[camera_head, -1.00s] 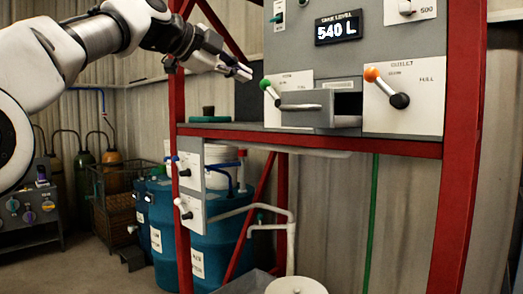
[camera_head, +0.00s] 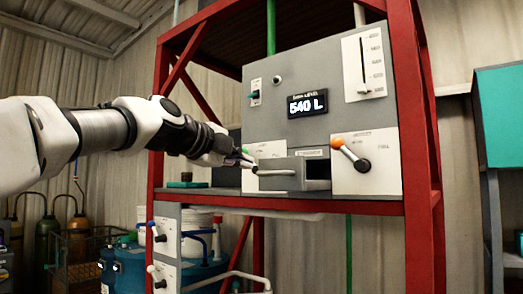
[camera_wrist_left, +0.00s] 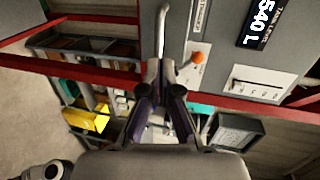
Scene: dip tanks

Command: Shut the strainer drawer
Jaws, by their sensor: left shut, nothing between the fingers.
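The strainer drawer (camera_head: 296,178) stands pulled out of the grey panel. Its dark inside shows behind the front, and a pale bar handle runs along the front. My left gripper (camera_head: 246,160) is shut and empty, with its fingertips close to the handle's left end in the head view. In the left wrist view the shut fingers (camera_wrist_left: 162,68) point at the near end of the handle (camera_wrist_left: 162,32). I cannot tell whether they touch it. My right gripper is not in view.
An orange-knobbed lever (camera_head: 350,155) sits right of the drawer, and a green-knobbed one is partly behind my gripper. A display (camera_head: 307,105) reads 540 L. Red frame posts (camera_head: 412,120) flank the panel. A blue drum (camera_head: 125,270) stands below the shelf.

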